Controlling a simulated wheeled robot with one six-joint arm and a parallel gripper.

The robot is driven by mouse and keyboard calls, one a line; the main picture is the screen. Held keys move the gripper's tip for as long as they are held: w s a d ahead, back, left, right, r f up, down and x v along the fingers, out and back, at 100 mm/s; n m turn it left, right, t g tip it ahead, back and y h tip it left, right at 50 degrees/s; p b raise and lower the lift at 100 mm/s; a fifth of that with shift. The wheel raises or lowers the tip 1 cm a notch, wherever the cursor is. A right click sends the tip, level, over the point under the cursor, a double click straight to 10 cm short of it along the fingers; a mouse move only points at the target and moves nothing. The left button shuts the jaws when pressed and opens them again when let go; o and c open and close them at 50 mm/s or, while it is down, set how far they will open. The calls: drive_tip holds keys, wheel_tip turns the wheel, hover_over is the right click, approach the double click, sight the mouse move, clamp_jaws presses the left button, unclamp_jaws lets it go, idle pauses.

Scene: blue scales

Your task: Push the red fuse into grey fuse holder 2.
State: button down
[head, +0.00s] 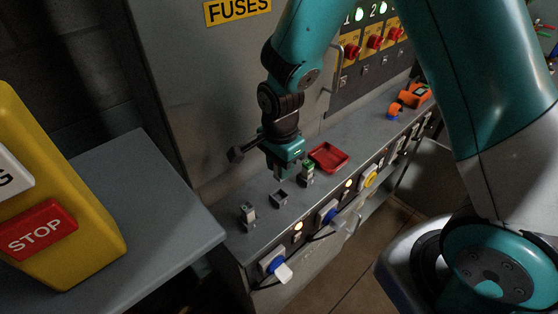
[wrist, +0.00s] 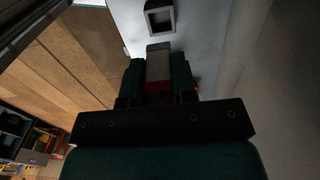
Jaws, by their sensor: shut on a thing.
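My gripper (head: 280,174) hangs over the grey ledge, just above and behind an empty square grey fuse holder (head: 279,198). In the wrist view my gripper (wrist: 158,76) is shut on the red fuse (wrist: 157,87), whose pale grey end points towards the open holder (wrist: 160,18). The fuse and holder look apart there. In the head view the fuse is mostly hidden by the fingers. No number shows on the holders; the empty one is the middle of three.
A left holder (head: 248,217) has a grey piece standing in it. A right holder (head: 307,180) carries a green-topped fuse (head: 308,164) close to my gripper. A red tray (head: 328,157) lies behind it. The grey cabinet wall (head: 215,110) rises behind the ledge (head: 232,238).

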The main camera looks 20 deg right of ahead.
drive_tip(key=shift+f+b, duration=2)
drive_tip(key=shift+f, duration=0.95)
drive_tip(key=shift+f+b, duration=0.5)
drive_tip(key=shift+f, duration=0.7)
drive_tip(key=c, duration=0.8)
unclamp_jaws()
drive_tip(key=shift+c, duration=0.2)
drive_tip(key=shift+r, duration=0.1)
wheel_tip(320, 180, up, 17)
drive_tip(key=shift+r, duration=0.1)
